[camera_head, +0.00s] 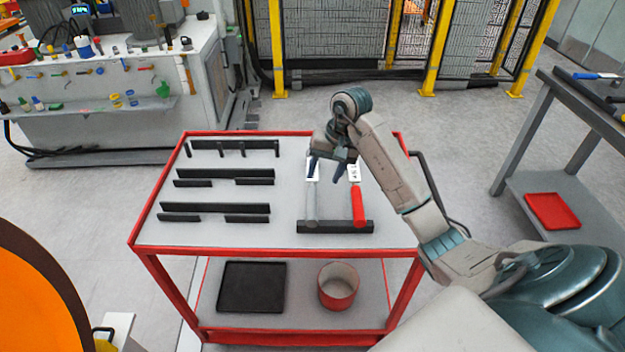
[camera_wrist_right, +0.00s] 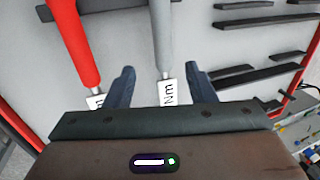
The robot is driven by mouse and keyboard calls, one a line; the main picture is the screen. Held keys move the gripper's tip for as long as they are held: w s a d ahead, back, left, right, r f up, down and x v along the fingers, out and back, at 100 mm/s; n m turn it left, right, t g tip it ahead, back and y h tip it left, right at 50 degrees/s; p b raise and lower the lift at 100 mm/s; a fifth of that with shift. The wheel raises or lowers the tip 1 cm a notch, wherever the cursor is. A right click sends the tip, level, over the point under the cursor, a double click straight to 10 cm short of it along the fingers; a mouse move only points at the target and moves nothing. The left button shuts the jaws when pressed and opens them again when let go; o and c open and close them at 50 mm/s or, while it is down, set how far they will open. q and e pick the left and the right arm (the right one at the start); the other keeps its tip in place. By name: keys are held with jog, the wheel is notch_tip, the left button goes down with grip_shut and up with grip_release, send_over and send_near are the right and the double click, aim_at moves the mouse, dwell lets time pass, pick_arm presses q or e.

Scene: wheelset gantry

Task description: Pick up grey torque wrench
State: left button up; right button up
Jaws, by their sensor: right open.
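The grey torque wrench (camera_head: 311,205) lies on the right part of the red-edged cart top, its handle end on a black rack (camera_head: 334,227). Its grey handle (camera_wrist_right: 161,45) and a white label marked "Nm" (camera_wrist_right: 168,93) show in the right wrist view. A red-handled wrench (camera_head: 358,206) lies parallel to its right; in the right wrist view it is on the left (camera_wrist_right: 76,45). My right gripper (camera_head: 333,172) is open over the label end, with one finger on each side of the grey wrench in the right wrist view (camera_wrist_right: 160,80). My left gripper is not in view.
The red cart (camera_head: 290,243) has several black slotted holders (camera_head: 225,173) on its left half. A black tray (camera_head: 251,287) and a red bin (camera_head: 338,286) stand on its lower shelf. A dark workbench (camera_head: 590,95) is at right.

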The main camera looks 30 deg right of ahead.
aim_at(313, 194)
jog(key=b+x, duration=0.3)
jog(key=x, duration=0.2)
jog(key=shift+w+a+f, duration=0.1)
jog(key=shift+f, duration=0.2)
jog(key=x, duration=0.1)
jog(key=p+x, duration=0.2)
jog(key=x, duration=0.1)
jog(key=shift+w+a+r, duration=0.1)
jog(key=shift+w, duration=0.2)
jog(key=shift+f, duration=0.55)
jog(key=shift+w, duration=0.1)
grip_shut()
